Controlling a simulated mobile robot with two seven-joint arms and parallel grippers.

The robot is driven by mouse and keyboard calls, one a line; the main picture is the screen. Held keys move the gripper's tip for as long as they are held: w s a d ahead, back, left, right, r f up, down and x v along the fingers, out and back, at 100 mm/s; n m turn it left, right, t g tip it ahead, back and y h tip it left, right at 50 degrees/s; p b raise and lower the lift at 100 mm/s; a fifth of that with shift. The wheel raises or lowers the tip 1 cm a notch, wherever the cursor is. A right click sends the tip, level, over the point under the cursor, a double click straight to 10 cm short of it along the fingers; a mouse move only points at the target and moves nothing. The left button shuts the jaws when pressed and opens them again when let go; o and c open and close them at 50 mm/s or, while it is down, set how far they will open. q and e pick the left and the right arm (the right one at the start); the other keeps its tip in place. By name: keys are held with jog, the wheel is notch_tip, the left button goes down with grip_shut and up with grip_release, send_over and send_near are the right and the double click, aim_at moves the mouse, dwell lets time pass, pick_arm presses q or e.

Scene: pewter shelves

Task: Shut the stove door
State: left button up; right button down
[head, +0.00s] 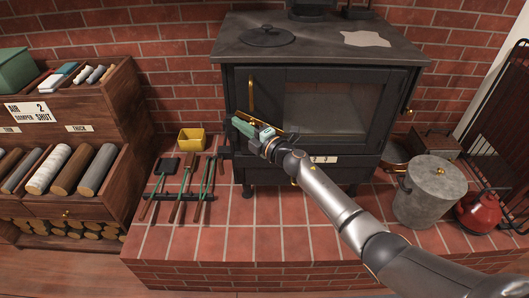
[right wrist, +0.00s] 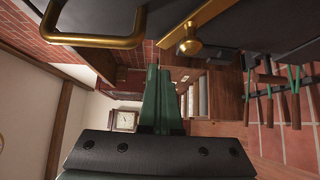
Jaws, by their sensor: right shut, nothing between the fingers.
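The black stove (head: 320,45) stands on the brick hearth against the brick wall. Its door (head: 268,85) has a dark glass pane (head: 325,105) and an upright brass handle (head: 251,95) at its left. I cannot tell for sure whether the door stands slightly ajar. My right gripper (head: 240,126) is shut and empty, its green fingers in front of the door's lower left, just below the handle. The gripper and wrist hide that part of the door. In the right wrist view, the shut fingers (right wrist: 158,95) are below a brass handle loop (right wrist: 92,40) and a brass knob (right wrist: 190,46). My left gripper is out of view.
Fire tools (head: 182,190) and a yellow box (head: 191,139) are on the hearth at left. A wooden shelf (head: 125,115) with logs stands farther left. A grey lidded bucket (head: 428,200) and a red kettle-like can (head: 478,213) stand at right. The front left hearth is clear.

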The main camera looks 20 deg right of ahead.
jog(key=a+p+v, duration=0.1)
jog(key=p+v, duration=0.2)
jog(key=v, duration=0.8)
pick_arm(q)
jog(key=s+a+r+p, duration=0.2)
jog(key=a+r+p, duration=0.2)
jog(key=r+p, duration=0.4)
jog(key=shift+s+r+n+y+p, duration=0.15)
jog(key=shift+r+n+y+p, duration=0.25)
pick_arm(e)
jog(key=s+f+m+g+h, duration=0.2)
jog(key=s+f+m, duration=0.2)
jog(key=s+m, duration=0.3)
jog(key=s+f+m+g+h, duration=0.2)
jog(key=s+f+m, duration=0.2)
jog(key=s, duration=1)
jog(key=s+f+m+g+h, duration=0.2)
jog(key=s+f+m, duration=0.2)
jog(key=s+m, duration=0.6)
jog(key=shift+s+d+f+m, duration=0.2)
jog(key=shift+s+m, duration=0.1)
jog(key=shift+s, duration=0.25)
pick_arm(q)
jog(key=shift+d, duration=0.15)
